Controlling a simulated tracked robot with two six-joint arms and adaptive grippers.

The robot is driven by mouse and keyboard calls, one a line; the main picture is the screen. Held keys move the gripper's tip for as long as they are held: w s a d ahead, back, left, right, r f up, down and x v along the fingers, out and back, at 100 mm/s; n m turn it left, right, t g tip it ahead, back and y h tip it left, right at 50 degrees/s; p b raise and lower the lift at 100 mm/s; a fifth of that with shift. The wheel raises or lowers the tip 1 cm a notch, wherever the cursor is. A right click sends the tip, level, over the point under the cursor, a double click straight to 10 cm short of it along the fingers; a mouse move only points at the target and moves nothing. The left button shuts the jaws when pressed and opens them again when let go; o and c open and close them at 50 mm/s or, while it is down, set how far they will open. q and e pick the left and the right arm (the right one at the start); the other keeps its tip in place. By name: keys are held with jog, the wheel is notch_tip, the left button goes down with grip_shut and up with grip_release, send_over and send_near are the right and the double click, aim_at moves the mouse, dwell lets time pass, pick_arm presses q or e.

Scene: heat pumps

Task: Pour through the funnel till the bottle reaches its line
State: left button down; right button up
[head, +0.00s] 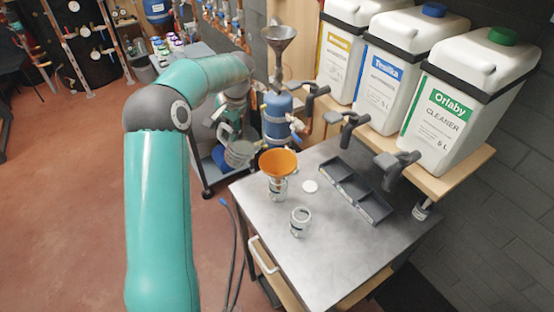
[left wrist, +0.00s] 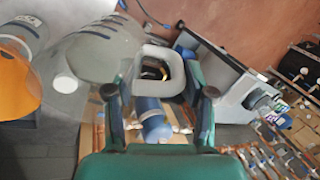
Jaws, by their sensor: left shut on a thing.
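An orange funnel (head: 278,161) sits in the mouth of a clear bottle (head: 278,187) on the steel table. The funnel also shows at the left edge of the left wrist view (left wrist: 17,85). My left gripper (head: 234,137) is shut on the handle of a translucent grey jug (head: 240,154), just left of the funnel and apart from it. The left wrist view shows the jug's body (left wrist: 105,48) and its squarish handle (left wrist: 174,75) between my fingers. I cannot tell the liquid level in the jug or the bottle. My right gripper is out of view.
An open glass jar (head: 300,222), a white disc (head: 310,186) and a black compartment tray (head: 355,192) are on the table (head: 262,232). Several large canisters (head: 455,105) with black taps overhang its back right. A blue vessel (head: 277,117) stands behind. The table's front is clear.

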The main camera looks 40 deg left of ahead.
pick_arm(q)
jog(key=shift+w+d+r+y+b, duration=0.15)
jog(key=shift+d+r+y+b, duration=0.2)
jog(key=shift+d+y+b, duration=0.25)
jog(key=shift+y, duration=0.7)
jog(key=v, duration=0.4)
jog(key=shift+d+r+b, duration=0.1)
jog(key=shift+r+b, duration=0.05)
jog(key=shift+b, duration=0.2)
jog(key=shift+w+r+g, duration=0.15)
jog(key=shift+r+g, duration=0.1)
jog(key=shift+g, duration=0.05)
jog(key=shift+d+r, duration=0.1)
jog(key=shift+r+y, duration=0.15)
jog(key=shift+y, duration=0.15)
jog(key=shift+d+r, duration=0.15)
jog(key=shift+d, duration=0.05)
jog(key=shift+d+r+y, duration=0.2)
jog(key=shift+r+y, duration=0.1)
jog(key=shift+r, duration=0.15)
